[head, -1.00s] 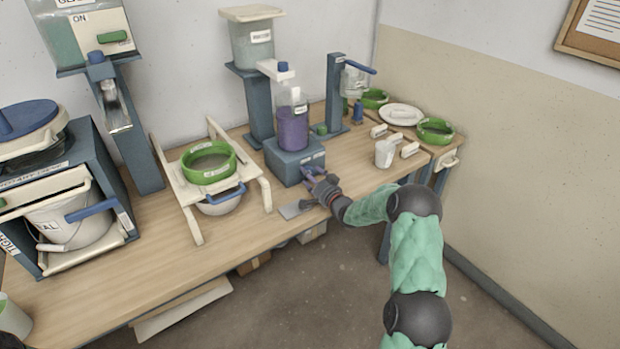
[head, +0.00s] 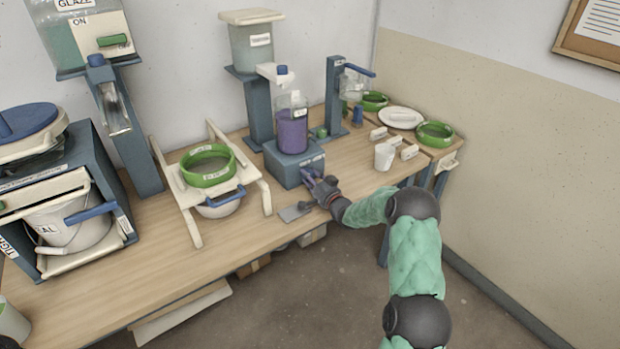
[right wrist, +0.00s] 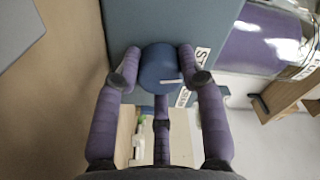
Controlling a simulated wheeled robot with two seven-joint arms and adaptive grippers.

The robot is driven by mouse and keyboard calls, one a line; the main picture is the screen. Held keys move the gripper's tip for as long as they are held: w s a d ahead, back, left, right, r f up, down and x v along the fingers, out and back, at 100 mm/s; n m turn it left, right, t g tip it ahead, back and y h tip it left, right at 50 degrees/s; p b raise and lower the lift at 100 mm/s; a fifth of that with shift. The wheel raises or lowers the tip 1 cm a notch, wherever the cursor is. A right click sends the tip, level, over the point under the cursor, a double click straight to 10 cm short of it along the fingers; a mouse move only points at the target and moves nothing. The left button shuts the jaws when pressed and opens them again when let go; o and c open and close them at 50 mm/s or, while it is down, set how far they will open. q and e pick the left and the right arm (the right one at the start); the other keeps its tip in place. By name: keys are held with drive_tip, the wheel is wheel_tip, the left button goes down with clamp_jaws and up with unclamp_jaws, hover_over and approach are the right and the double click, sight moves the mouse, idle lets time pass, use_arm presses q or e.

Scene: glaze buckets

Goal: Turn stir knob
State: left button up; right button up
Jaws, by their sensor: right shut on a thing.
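The stir knob (right wrist: 161,68) is a round blue knob with a pale pointer mark, on the front face of a blue base box (head: 287,163). A clear jar (head: 292,130) of purple liquid stands on that box. My right gripper (right wrist: 160,70) is shut on the knob, with a purple finger on each side of it. In the head view my right gripper (head: 311,178) reaches the front of the box and hides the knob. A label next to the knob is partly covered by a finger.
A wooden rack with a green-rimmed sieve (head: 208,177) stands left of the box. A flat grey plate (head: 293,211) lies at the table's front edge, close to my gripper. A white cup (head: 384,156) and small white blocks stand to the right.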

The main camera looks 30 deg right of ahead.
drive_tip(key=shift+a+f+m+p, duration=0.2)
drive_tip(key=shift+m+p, duration=0.1)
drive_tip(key=m+p, duration=0.1)
drive_tip(key=m, duration=0.1)
drive_tip(key=shift+m+p, duration=0.3)
drive_tip(key=shift+p, duration=0.05)
drive_tip(key=m+p, duration=0.2)
drive_tip(key=m, duration=0.1)
drive_tip(key=shift+m, duration=0.3)
drive_tip(key=m+p, duration=0.2)
drive_tip(key=m, duration=0.2)
drive_tip(key=shift+a+y, duration=0.1)
drive_tip(key=shift+y, duration=0.2)
drive_tip(key=shift+r+m+g+p, duration=0.1)
drive_tip(key=shift+m+g+p, duration=0.35)
drive_tip(key=shift+m, duration=1.15)
